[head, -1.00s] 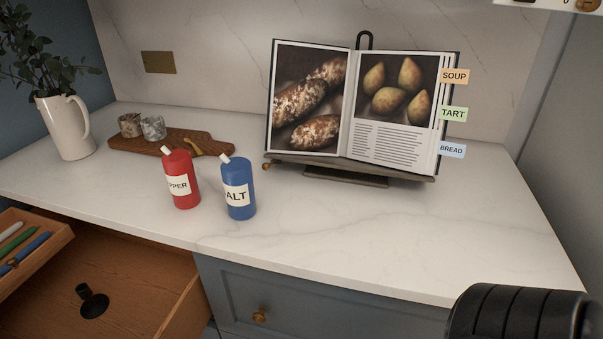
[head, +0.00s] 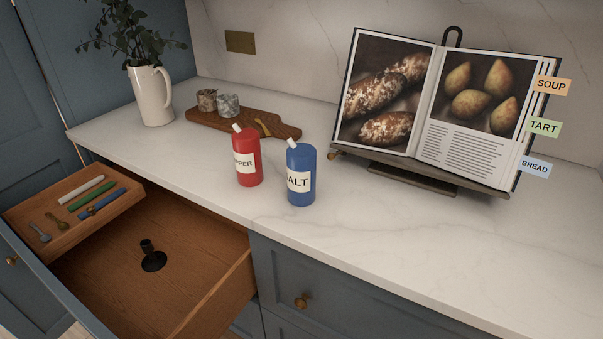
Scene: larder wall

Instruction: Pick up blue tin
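The blue tin (head: 301,176) stands upright on the white marble counter, with a white label reading "ALT" and a small pale spout on top. A red tin (head: 248,160) with a label ending in "PPER" stands just to its left, with a small gap between them. Neither of my grippers shows in the head view.
An open cookbook (head: 478,95) on a stand (head: 410,180) is behind and right of the tins. A wooden board (head: 280,130) with two stone cups (head: 228,105) lies behind them. A white jug (head: 152,95) stands at left. An open drawer (head: 200,265) juts out below the counter.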

